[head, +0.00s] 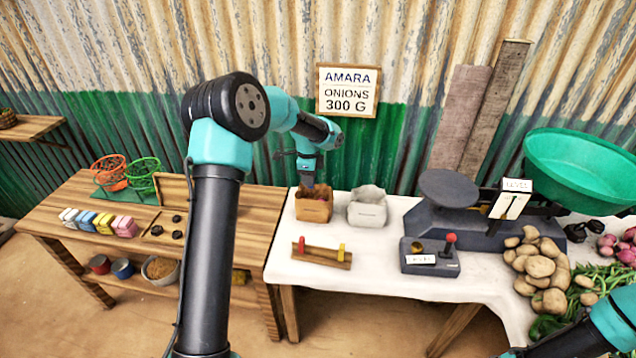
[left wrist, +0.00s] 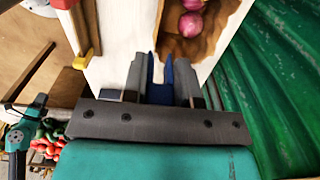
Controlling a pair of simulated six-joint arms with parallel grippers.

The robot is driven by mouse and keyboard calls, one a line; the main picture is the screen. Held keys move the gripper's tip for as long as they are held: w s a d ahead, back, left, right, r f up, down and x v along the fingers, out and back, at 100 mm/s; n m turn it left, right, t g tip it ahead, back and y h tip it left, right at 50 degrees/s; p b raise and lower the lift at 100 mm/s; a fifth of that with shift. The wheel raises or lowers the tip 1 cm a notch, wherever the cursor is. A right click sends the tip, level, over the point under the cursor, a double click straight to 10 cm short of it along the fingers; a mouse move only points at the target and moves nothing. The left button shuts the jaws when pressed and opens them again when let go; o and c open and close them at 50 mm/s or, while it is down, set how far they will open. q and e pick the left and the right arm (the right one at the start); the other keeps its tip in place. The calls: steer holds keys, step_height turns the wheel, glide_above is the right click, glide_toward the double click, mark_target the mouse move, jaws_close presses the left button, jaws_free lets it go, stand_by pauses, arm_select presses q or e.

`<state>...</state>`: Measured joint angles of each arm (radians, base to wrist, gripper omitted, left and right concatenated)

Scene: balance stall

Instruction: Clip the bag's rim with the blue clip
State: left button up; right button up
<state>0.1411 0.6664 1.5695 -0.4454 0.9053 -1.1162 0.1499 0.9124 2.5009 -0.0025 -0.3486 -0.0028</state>
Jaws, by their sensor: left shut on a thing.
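The brown paper bag (head: 313,209) stands open on the white-topped table. In the left wrist view the bag (left wrist: 205,45) shows its crumpled rim and onions (left wrist: 190,22) inside. My left gripper (head: 307,183) is at the bag's back rim in the head view. Its jaws (left wrist: 160,78) are shut on the blue clip (left wrist: 168,72), whose prongs point toward the bag's rim. I cannot tell whether the prongs touch the rim. The clip is hidden in the head view. My right arm shows at the lower right, its gripper out of view.
A wooden rack (head: 321,254) holds a red clip (head: 301,244) and a yellow clip (head: 341,251) in front of the bag. A pale bag (head: 367,209) stands just right of it. A scale (head: 470,225) and potatoes (head: 540,265) are farther right.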

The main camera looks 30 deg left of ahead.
arm_select(q)
steer(key=shift+f, duration=0.15)
steer(key=shift+f, duration=4.55)
steer(key=o, duration=1)
steer(key=shift+c, duration=0.2)
step_height(320, 180, up, 17)
steer(key=shift+r, duration=0.2)
